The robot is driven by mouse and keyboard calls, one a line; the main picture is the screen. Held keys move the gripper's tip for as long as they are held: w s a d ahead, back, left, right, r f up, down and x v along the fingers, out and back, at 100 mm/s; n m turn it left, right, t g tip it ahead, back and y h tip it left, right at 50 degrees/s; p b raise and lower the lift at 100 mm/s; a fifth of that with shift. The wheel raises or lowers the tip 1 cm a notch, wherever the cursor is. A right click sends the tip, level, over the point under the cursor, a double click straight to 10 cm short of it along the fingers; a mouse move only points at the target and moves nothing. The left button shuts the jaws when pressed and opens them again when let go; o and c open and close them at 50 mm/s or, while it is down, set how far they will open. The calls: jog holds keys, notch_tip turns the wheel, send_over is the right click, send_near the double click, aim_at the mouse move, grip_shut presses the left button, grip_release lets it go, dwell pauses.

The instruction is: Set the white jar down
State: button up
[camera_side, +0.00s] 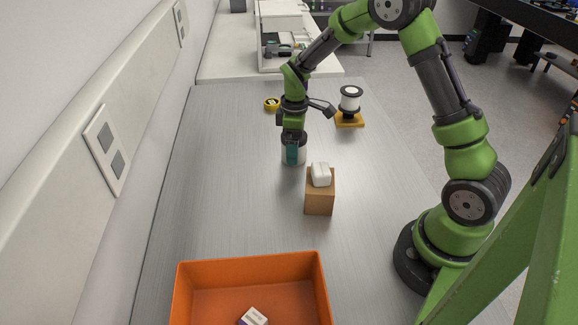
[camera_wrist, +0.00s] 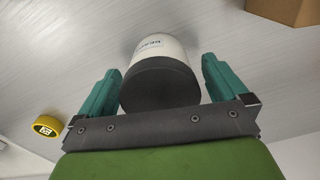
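The white jar (camera_wrist: 160,48) has printed lettering on its side and a dark grey end turned toward the wrist camera. In the side view my gripper (camera_side: 292,153) points down over the table, and a teal finger hides part of the white jar (camera_side: 302,156). I cannot tell whether the jar's lower end touches the table.
A cardboard box (camera_side: 319,197) with a white item (camera_side: 321,174) on top stands just in front. An orange bin (camera_side: 250,277) is at the near end. The table's left side is clear.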

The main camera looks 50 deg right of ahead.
jog(key=shift+r, duration=0.1)
notch_tip(320, 180, up, 12)
jog(key=s+a+r+m+t+y, duration=0.1)
jog(key=s+a+r+m+t, duration=0.2)
jog(key=s, duration=0.6)
jog(key=s+a+r+m+t+y, duration=0.1)
jog(key=s+a+r+m+t, duration=0.3)
jog(key=s, duration=0.6)
jog(key=a+r+m, duration=0.2)
jog(key=a+m, duration=0.1)
jog(key=a, duration=0.1)
jog(key=shift+r, duration=0.3)
